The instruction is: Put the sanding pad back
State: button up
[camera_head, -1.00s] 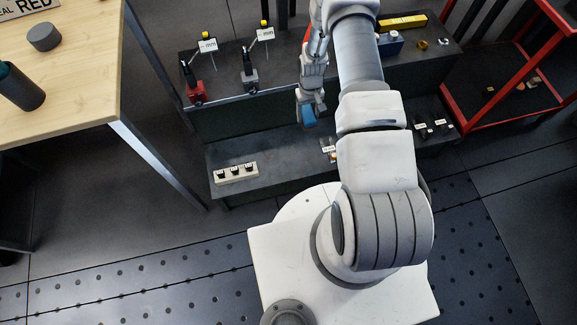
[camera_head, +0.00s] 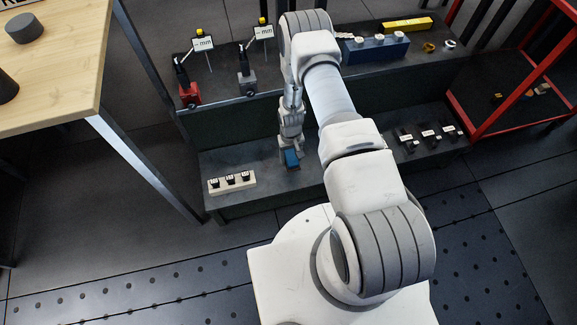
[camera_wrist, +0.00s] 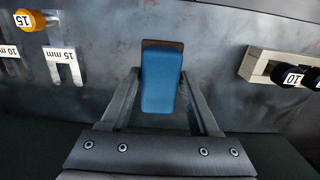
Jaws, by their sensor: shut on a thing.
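The sanding pad is a blue block with a thin brown layer beneath it. In the wrist view the pad (camera_wrist: 161,80) sits between the two fingers of my gripper (camera_wrist: 160,92), which is shut on it. In the head view the pad (camera_head: 292,159) hangs from my gripper (camera_head: 290,150), pointing down at the lower shelf (camera_head: 265,182). I cannot tell whether the pad touches the shelf. A brown edge shows past the pad's far end in the wrist view.
A white block (camera_head: 232,181) with several black pieces stands left on the lower shelf. Labelled black items (camera_head: 428,138) stand right. Red (camera_head: 190,95) and grey (camera_head: 248,83) gauge stands and a blue block (camera_head: 375,49) are on the upper shelf. Bare shelf lies around the pad.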

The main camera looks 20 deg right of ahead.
aim_at(289, 164)
jog(key=shift+s+a+f, duration=0.25)
jog(key=shift+a+f, duration=0.2)
jog(key=shift+a, duration=0.1)
jog(key=shift+f+b, duration=1.05)
jog(key=shift+f, duration=0.8)
jog(key=shift+f, duration=0.15)
jog(key=o, duration=1.2)
